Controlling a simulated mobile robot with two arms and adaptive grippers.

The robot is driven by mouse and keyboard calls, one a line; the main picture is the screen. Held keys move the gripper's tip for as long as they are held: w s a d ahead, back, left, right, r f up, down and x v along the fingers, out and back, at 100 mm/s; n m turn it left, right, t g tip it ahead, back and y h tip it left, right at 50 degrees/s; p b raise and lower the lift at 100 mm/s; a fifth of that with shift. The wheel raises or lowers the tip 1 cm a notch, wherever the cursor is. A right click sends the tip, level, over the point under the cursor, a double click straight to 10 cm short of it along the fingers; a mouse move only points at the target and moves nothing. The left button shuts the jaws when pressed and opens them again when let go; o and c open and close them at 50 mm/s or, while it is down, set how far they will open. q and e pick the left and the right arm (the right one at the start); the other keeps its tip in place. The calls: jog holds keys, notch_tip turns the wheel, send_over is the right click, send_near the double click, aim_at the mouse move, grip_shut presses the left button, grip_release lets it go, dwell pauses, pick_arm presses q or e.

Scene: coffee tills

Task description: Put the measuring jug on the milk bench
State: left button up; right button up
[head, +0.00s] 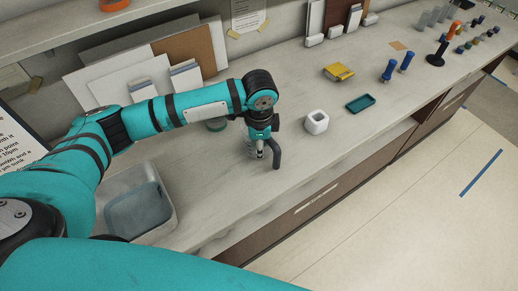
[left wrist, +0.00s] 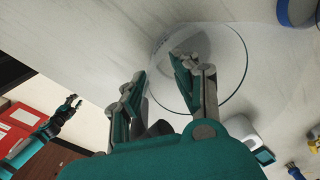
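The measuring jug looks like a clear, round vessel with a thin dark rim (left wrist: 244,92) in the left wrist view, standing on the pale counter. In the head view it is mostly hidden behind my left gripper (head: 267,155). My left gripper (left wrist: 160,68) has its fingers spread apart at the jug's near side; one finger overlaps the rim in the picture. I cannot tell whether it touches. My right gripper (left wrist: 76,103) shows at the left of the left wrist view, fingers apart and empty, away from the jug. I cannot identify the milk bench.
On the counter (head: 350,150), a white cup-like block (head: 316,122), a teal tray (head: 360,103) and a yellow item (head: 339,72) stand right of my left gripper. A pale bin (head: 163,188) is at the left. Boards (head: 188,50) lean on the wall.

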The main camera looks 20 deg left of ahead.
pick_arm(q)
jog(key=r, duration=0.3)
jog(key=r+b, duration=0.1)
jog(key=r, duration=0.6)
jog(key=shift+s+d+r, duration=0.1)
jog(key=shift+s+r, duration=0.05)
jog(key=shift+s, duration=0.1)
